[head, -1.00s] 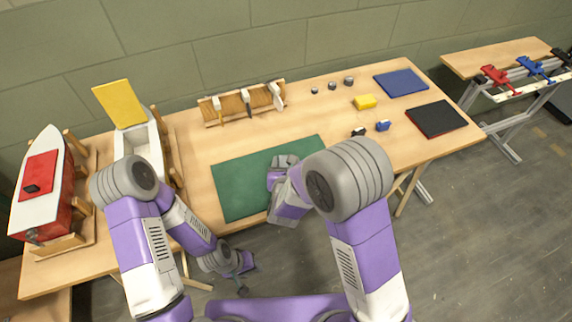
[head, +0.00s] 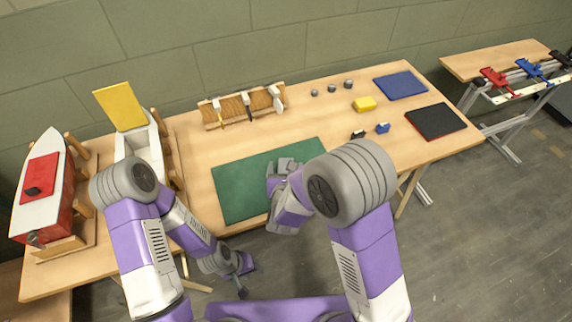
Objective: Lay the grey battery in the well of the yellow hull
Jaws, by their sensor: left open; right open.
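The boat with the raised yellow hatch (head: 121,105) stands at the left of the table. Its white deck (head: 147,141) shows beneath the hatch; my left arm covers the lower part and the inside of the well is not clear. A small grey block (head: 287,164), which looks like the battery, lies on the green mat (head: 240,185). My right gripper (head: 277,177) is open right at the block, its fingers partly hidden by my arm; I cannot tell if they touch it. My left gripper (head: 242,280) is open and empty, low in front of the table edge.
A red boat with a white deck (head: 47,213) stands on a cradle at the far left. A wooden tool rack (head: 240,107) is at the back. A yellow block (head: 364,104), a blue mat (head: 400,85) and a black mat (head: 436,120) lie at the right.

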